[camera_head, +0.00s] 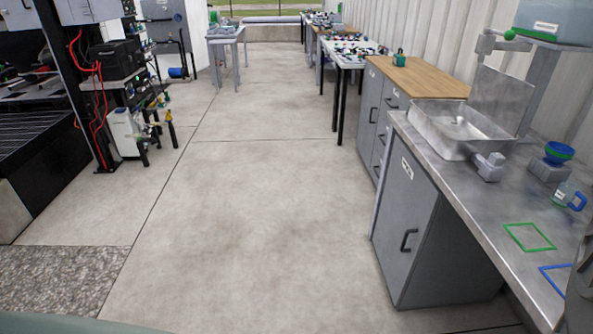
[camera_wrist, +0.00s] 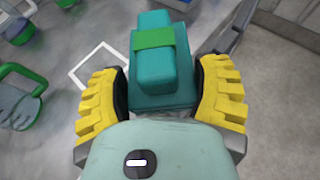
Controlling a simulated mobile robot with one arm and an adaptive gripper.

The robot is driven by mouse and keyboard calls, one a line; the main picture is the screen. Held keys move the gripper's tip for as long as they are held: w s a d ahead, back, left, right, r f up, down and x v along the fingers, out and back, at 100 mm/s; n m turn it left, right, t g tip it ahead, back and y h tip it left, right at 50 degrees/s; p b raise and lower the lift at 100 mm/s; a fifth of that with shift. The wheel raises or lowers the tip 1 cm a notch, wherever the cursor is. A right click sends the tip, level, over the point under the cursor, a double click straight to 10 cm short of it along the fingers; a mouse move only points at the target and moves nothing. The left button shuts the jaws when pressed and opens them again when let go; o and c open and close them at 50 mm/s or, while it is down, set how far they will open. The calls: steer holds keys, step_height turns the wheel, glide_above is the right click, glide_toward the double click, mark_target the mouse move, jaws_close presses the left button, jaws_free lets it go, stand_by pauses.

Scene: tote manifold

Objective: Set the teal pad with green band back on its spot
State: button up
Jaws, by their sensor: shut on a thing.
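The teal pad with green band (camera_wrist: 152,67) is in the wrist view, between the two yellow fingers of my gripper (camera_wrist: 160,90). It has a wide teal base and a narrower raised block crossed by the green band. My gripper is shut on it. The lower part of the pad is hidden behind my gripper's body. A white square outline (camera_wrist: 75,76) lies on the grey surface left of the pad. In the head view, a green square outline (camera_head: 530,237) and a blue square outline (camera_head: 557,267) lie on the metal counter. The pad is not visible there.
The wrist view shows green-handled containers (camera_wrist: 15,103) at the left. The floor beside the counter is clear.

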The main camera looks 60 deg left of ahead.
steer(key=w+d, duration=0.2)
steer(key=d, duration=0.2)
steer(key=w+d+f+p, duration=0.1)
steer(key=w+d, duration=0.2)
steer(key=d, duration=0.2)
steer(key=w+d+p, duration=0.1)
steer(key=w+d, duration=0.1)
steer(key=d, duration=0.2)
steer(key=shift+w+d+f, duration=0.15)
steer(key=shift+w+f, duration=0.05)
steer(key=shift+w, duration=0.2)
steer(key=shift+d+f+b, duration=0.1)
steer(key=shift+f+b, duration=0.25)
steer(key=shift+f, duration=1.4)
steer(key=shift+f, duration=0.25)
steer(key=o, duration=1.3)
steer(key=shift+r, duration=0.1)
steer(key=shift+r, duration=0.1)
